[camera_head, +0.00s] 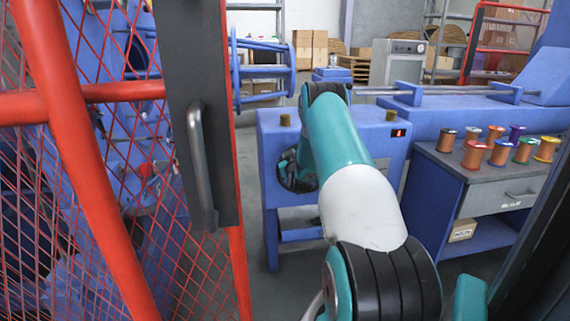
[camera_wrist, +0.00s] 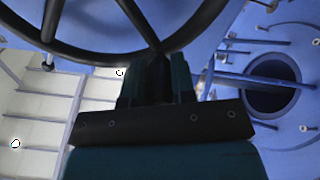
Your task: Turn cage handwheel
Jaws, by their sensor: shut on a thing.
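The cage handwheel (camera_wrist: 100,55) is a dark ring with spokes across the top of the wrist view; its upper part is cut off by the frame. My gripper (camera_wrist: 158,76) is shut on the lower part of its rim, close to where a spoke meets it. The fingers hide the gripped spot. In the head view my arm reaches over toward a blue machine cabinet (camera_head: 394,165). A dark rounded part shows to the left of my forearm there; I cannot tell whether it is the wheel or my wrist.
A red mesh guard door (camera_head: 130,92) with a grey handle (camera_head: 201,165) stands close on the left. Several coloured spools (camera_head: 475,154) stand on a grey-topped bench (camera_head: 430,155) at right. The wrist view shows a blue plate with a round dark opening (camera_wrist: 272,84).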

